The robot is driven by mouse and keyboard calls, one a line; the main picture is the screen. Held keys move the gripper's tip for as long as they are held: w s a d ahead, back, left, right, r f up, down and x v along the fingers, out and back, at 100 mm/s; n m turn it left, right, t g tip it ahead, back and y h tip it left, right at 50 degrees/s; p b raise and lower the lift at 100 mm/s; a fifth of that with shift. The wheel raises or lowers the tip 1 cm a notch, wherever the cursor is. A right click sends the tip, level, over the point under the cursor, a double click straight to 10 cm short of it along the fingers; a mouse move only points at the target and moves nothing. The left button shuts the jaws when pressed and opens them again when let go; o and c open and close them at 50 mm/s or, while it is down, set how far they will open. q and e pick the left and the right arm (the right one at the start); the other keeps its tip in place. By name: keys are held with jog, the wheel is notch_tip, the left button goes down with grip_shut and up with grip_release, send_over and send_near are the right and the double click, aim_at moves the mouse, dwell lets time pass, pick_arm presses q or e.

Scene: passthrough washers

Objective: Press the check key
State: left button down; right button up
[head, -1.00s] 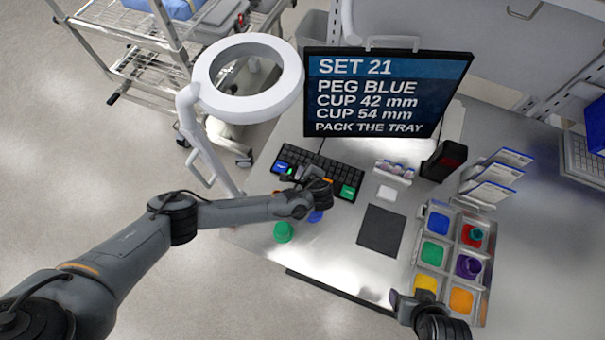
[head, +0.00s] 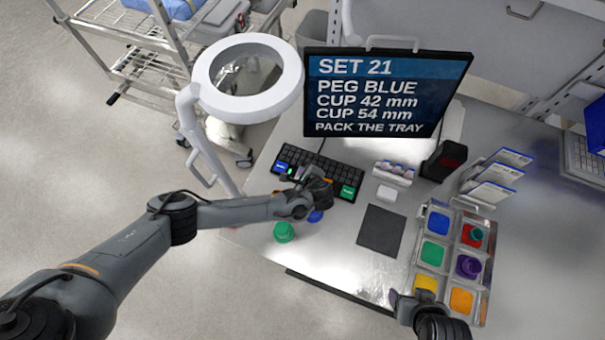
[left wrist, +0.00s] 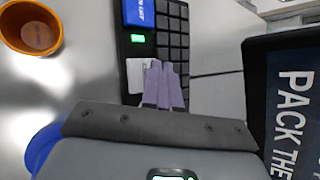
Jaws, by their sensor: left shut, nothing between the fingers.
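The black keyboard (head: 325,172) lies on the bench below the monitor. It has a blue key (head: 281,165) at its left end and a green key (head: 347,191) at its right end; I cannot tell from their lettering which is the check key. Contact cannot be told. My right gripper (head: 402,300) is by the tray's near edge.
The monitor (head: 390,85) stands behind the keyboard. A magnifier lamp (head: 200,150) stands at left. A green cup (head: 284,232) and blue cup (head: 315,216) are near my left wrist; an orange cup (left wrist: 30,27) shows in the wrist view. A compartment tray (head: 487,290) is at right.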

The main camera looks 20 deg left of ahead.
pick_arm(q)
jog(key=shift+f, duration=0.15)
jog(key=shift+f, duration=0.25)
dwell(0.3)
jog(key=shift+f+b, duration=0.35)
jog(key=shift+f, duration=0.15)
jog(key=shift+r, duration=0.15)
dwell(0.6)
jog(key=shift+r+p, duration=0.7)
jog(key=shift+p, duration=0.25)
jog(key=shift+r, duration=0.1)
